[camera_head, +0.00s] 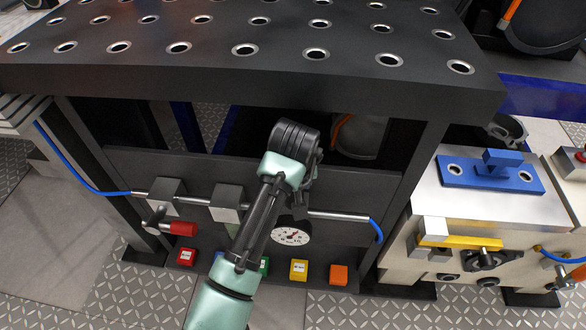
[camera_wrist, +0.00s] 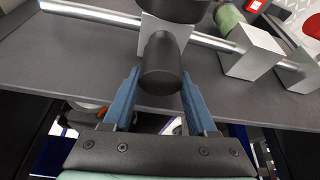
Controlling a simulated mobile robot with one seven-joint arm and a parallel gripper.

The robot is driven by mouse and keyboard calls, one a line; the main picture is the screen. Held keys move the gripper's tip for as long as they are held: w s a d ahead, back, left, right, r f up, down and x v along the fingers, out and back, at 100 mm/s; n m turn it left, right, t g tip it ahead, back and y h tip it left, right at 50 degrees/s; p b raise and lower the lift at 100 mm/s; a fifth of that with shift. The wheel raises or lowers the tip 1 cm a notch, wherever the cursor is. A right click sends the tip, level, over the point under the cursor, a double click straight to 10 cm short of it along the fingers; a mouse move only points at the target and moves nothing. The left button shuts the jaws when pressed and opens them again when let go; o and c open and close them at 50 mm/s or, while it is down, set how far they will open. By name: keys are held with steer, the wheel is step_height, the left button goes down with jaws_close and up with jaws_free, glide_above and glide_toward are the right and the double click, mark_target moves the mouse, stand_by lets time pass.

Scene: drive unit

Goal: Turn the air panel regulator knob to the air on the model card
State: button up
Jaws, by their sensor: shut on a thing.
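The regulator knob (camera_wrist: 160,66) is a black cylinder on a silver block in the air line, seen in the wrist view. My gripper (camera_wrist: 160,76) has one blue finger on each side of the knob and is shut on it. In the head view my own arm and wrist hide the knob and the fingers. The round white dial gauge (camera_head: 290,234) of the air panel (camera_head: 345,196) shows just right of my arm. I cannot pick out a model card or read the dial.
Red (camera_head: 187,257), yellow (camera_head: 299,270) and orange (camera_head: 338,275) squares line the panel's lower edge. The perforated black table top (camera_head: 280,72) overhangs the panel. A silver fixture (camera_head: 480,215) with a blue block stands right.

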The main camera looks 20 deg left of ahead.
steer(key=m+p, duration=0.1)
steer(key=p, duration=0.2)
steer(key=shift+d+r+m+h, duration=0.2)
steer(key=shift+r+m+h, duration=0.1)
steer(key=shift+m, duration=0.1)
steer(key=shift+s+f+m+p, duration=0.1)
steer(key=shift+f+m+p, duration=0.25)
steer(key=shift+m+p, duration=0.1)
steer(key=shift+s+f, duration=0.15)
steer(key=shift+f, duration=0.1)
steer(key=o, duration=1.4)
steer(key=shift+r, duration=0.1)
steer(key=shift+c, duration=0.2)
